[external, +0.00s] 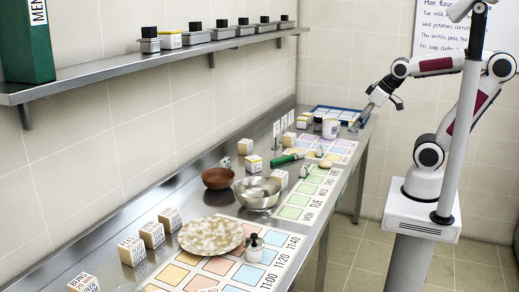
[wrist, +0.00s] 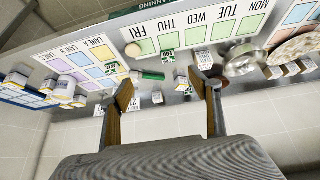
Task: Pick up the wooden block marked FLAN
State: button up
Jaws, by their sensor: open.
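Several wooden blocks with printed labels stand along the steel counter. They include one at the front left (external: 83,282), a pair further back (external: 132,250), (external: 152,234), and one near the plate (external: 170,218). Others stand further back (external: 253,163), (external: 245,146). The lettering is too small or turned for me to tell which is marked FLAN. My gripper (external: 357,124) is above the far right end of the counter, tilted downward. In the wrist view my gripper (wrist: 160,88) has its two fingers wide apart with nothing between them. Blocks also show in the upside-down wrist view (wrist: 68,85).
A speckled plate (external: 211,236), steel bowl (external: 258,192), brown bowl (external: 217,178) and small bottle (external: 254,248) crowd the counter. A white jar (external: 330,128) and blue-edged tray (external: 335,112) are near my gripper. A wall shelf (external: 150,60) overhangs the left side.

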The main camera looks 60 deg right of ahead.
aim_at(250, 142)
jog(key=w+d+f+t+h, duration=0.1)
jog(key=w+d+t, duration=0.15)
jog(key=w, duration=1.15)
jog(key=w+d+f+t, duration=0.1)
jog(key=w+d, duration=0.3)
jog(key=w, duration=1.1)
jog(key=w+d+f+t, duration=0.1)
jog(key=w+f, duration=0.4)
jog(key=w+d+f+t, duration=0.1)
jog(key=w+d+f, duration=0.1)
jog(key=w+f, duration=0.3)
jog(key=w+d+f+t+y, duration=0.1)
jog(key=w+f, duration=0.4)
jog(key=w, duration=0.2)
jog(key=shift+w+d+f, duration=0.2)
jog(key=shift+f, duration=0.15)
jog(key=shift+w+f+t, duration=0.35)
jog(key=shift+f, duration=0.25)
jog(key=shift+x, duration=1.25)
jog(key=shift+w, duration=0.2)
